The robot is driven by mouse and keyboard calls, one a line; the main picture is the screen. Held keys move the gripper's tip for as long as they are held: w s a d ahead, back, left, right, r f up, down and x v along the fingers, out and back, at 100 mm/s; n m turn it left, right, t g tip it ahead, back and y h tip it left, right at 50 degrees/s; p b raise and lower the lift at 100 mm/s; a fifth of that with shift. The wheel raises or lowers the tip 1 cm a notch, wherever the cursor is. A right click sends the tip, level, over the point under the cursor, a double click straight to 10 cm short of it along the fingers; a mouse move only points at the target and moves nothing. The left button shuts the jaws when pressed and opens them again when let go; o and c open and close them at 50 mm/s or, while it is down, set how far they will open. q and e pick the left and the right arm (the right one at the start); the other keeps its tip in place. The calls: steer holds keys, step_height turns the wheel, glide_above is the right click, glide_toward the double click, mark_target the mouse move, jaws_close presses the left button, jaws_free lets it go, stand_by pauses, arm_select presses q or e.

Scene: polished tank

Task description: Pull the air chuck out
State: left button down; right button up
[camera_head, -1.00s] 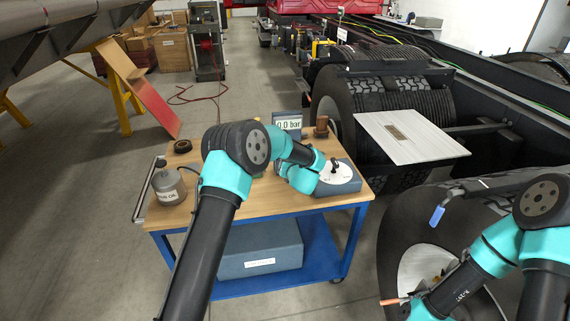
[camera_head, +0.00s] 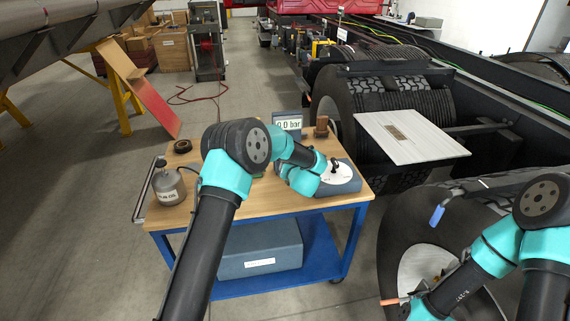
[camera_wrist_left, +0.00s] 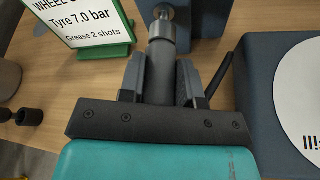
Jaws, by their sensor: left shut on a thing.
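In the left wrist view my left gripper (camera_wrist_left: 161,82) is shut on the air chuck (camera_wrist_left: 161,52), a dark cylinder with a metal collar. A small round metal fitting (camera_wrist_left: 163,13) shows at the collar's far end, in front of a blue-grey block (camera_wrist_left: 205,15). I cannot tell whether the chuck and fitting are apart. In the head view my left arm reaches over the wooden table (camera_head: 255,203), and its wrist hides the fingers and chuck. Behind it a display (camera_head: 289,123) reads 0.0 bar. My right arm is at the lower right; its fingers are not clearly visible.
A green-framed sign (camera_wrist_left: 92,22) stands left of the chuck. A blue-grey box with a white disc (camera_head: 338,172) lies to the right. An oil can (camera_head: 168,186) stands at the table's left. Large tyres (camera_head: 395,95) stand on the right.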

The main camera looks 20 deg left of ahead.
arm_select(q)
steer(key=s+d, duration=0.3)
steer(key=s, duration=0.4)
steer(key=shift+d, duration=0.35)
stand_by(1.1)
